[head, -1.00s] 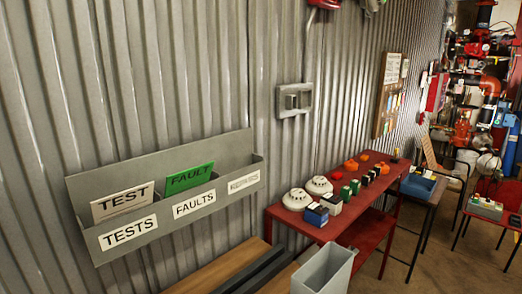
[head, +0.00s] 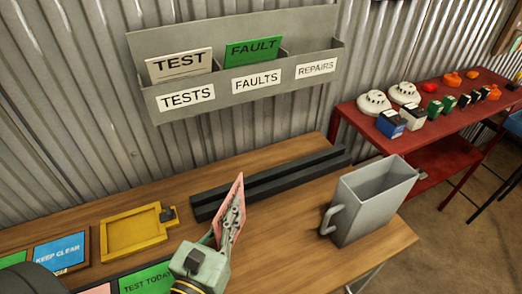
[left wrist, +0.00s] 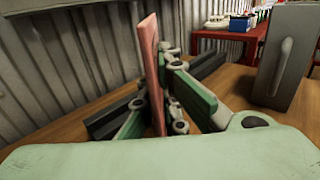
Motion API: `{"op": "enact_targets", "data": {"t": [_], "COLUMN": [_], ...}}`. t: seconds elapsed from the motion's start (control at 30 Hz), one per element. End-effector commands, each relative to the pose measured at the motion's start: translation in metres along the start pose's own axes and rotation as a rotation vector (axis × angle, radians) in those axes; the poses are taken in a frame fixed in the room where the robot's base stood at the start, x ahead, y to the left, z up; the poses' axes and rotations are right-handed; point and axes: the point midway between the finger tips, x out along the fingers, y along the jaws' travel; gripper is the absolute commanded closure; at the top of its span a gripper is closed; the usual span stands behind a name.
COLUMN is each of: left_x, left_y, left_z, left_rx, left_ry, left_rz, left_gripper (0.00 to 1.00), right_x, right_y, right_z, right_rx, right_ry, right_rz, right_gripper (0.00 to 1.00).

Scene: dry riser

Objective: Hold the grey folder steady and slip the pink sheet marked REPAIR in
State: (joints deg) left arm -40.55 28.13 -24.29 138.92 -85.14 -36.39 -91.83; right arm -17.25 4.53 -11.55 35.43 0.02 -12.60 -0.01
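My left gripper (head: 222,245) is shut on a pink sheet (head: 234,208) and holds it upright above the front of the table. In the left wrist view the sheet (left wrist: 152,65) stands nearly edge-on between the two fingers (left wrist: 160,100); its marking cannot be read. The grey folder (head: 366,208) is an open-topped box with a side handle, upright on the table at the right. It also shows in the left wrist view (left wrist: 288,60), to the right and apart from the sheet. Its inside looks empty. My right gripper is not in view.
A grey wall rack (head: 235,108) has slots labelled TESTS, FAULTS and REPAIRS; the first two hold cards. A dark grooved bar (head: 270,182) lies behind the sheet. A yellow tray (head: 131,233) and sign plates (head: 62,250) lie left. A red table (head: 440,135) stands behind right.

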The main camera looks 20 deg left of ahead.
Motion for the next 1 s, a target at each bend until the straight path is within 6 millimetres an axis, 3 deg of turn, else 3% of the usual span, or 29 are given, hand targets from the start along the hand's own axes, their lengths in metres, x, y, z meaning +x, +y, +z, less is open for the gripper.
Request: {"op": "enact_targets", "data": {"t": [0.17,0.47,1.0], "left_x": [0.017,0.076,0.148], "left_y": [-0.011,-0.051,-0.102], "left_z": [0.0,0.009,0.051], "left_rx": [-0.001,0.005,0.008], "left_ry": [-0.006,-0.01,-0.007], "left_rz": [-0.036,-0.185,-0.401], "left_gripper": [1.0,1.0,1.0], "right_x": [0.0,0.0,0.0], "right_y": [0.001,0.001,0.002], "right_z": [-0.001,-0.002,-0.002], "right_rx": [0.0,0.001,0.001], "right_ry": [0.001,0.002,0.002], "right_rz": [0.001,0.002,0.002], "right_gripper": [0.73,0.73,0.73]}}
